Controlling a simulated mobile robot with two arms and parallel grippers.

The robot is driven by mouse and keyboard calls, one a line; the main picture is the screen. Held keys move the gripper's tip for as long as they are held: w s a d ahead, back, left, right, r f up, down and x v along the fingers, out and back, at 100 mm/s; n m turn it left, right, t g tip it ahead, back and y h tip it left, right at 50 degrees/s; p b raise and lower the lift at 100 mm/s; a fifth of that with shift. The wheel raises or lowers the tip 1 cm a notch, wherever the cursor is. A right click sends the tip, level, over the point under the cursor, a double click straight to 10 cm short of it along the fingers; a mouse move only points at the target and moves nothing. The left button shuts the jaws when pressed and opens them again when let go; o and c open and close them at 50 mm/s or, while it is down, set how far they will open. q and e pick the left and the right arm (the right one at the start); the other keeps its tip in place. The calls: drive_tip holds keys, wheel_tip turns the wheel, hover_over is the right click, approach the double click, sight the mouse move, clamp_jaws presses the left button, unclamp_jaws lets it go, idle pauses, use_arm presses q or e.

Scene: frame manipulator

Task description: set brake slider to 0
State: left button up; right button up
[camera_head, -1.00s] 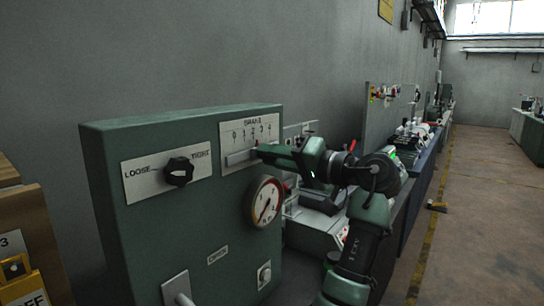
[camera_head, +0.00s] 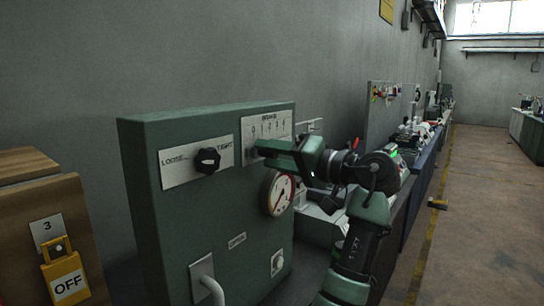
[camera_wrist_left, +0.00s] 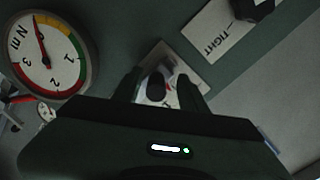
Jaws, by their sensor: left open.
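The brake slider plate (camera_head: 268,126), marked 0 to 4, is at the top right of the green panel's face (camera_head: 225,215). My left gripper (camera_head: 260,148) is open in front of the plate's lower part, below its low-number end, and hides the slider knob in the head view. In the left wrist view, a dark knob (camera_wrist_left: 156,86) on the pale plate (camera_wrist_left: 165,62) shows between the two open fingers. I cannot tell whether a finger touches it or which number it stands at. My right gripper is not in view.
The LOOSE/TIGHT knob (camera_head: 207,160) is left of the slider plate. A round gauge (camera_head: 279,193) is just below my gripper; it also shows in the left wrist view (camera_wrist_left: 45,55). A handle (camera_head: 206,285) sticks out lower down. A wooden box with a yellow OFF tag (camera_head: 66,277) stands left.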

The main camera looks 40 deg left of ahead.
sight(277, 156)
use_arm(q)
drive_tip(key=shift+w+d, duration=0.1)
drive_tip(key=shift+d, duration=0.45)
drive_tip(key=d, duration=0.2)
drive_tip(key=d+b, duration=0.1)
drive_tip(key=d, duration=0.2)
drive_tip(key=shift+w+d+b, duration=0.3)
drive_tip(key=shift+b, duration=0.05)
drive_tip(key=shift+d, duration=0.55)
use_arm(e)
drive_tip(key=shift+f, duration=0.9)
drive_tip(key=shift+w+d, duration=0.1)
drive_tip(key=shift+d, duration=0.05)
